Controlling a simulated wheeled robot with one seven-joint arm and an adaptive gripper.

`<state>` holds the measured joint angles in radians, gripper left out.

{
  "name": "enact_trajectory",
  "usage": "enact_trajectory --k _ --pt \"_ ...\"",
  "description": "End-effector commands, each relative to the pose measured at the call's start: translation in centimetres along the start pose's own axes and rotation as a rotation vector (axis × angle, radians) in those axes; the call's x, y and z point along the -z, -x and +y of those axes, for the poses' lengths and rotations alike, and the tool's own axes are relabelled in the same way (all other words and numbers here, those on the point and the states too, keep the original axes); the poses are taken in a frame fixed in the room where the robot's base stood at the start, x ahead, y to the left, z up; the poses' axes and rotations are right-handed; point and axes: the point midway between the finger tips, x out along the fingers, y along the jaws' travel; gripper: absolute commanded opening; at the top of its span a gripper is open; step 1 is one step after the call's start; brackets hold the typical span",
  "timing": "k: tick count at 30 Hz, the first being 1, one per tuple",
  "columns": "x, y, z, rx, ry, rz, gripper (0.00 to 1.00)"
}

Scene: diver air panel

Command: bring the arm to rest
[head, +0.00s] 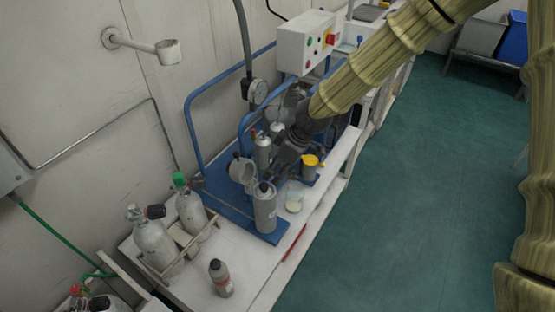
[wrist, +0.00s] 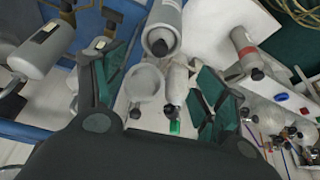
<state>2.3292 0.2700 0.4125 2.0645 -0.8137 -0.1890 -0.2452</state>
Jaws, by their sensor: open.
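My gripper (head: 296,143) is at the end of my arm, low over the blue-framed unit on the bench. In the wrist view my gripper (wrist: 152,75) has its two dark green fingers wide apart, with nothing held between them. A grey canister (head: 265,208) stands just in front of it in the head view; a grey cylinder (wrist: 164,22) also shows beyond the fingers in the wrist view. A round grey housing (wrist: 146,84) is seen between the fingers. Whether a finger touches anything cannot be told. The gripper's far side is hidden in the head view.
A control box (head: 305,40) and blue rail (head: 188,120) are behind. Gas cylinders (head: 154,244) and a bottle (head: 221,279) stand nearer. The green floor (head: 425,190) at right is clear.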

Motion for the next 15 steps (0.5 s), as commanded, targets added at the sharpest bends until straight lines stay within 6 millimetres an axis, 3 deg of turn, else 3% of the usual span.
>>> enact_trajectory --k 8,11,15 --pt "-0.7 -0.8 -0.6 0.012 -0.022 -0.002 0.71" --pt "-2.7 -2.9 -2.1 0.042 -0.087 -0.008 0.71" --pt "-7.6 -7.2 -6.0 0.095 -0.255 -0.026 0.71"
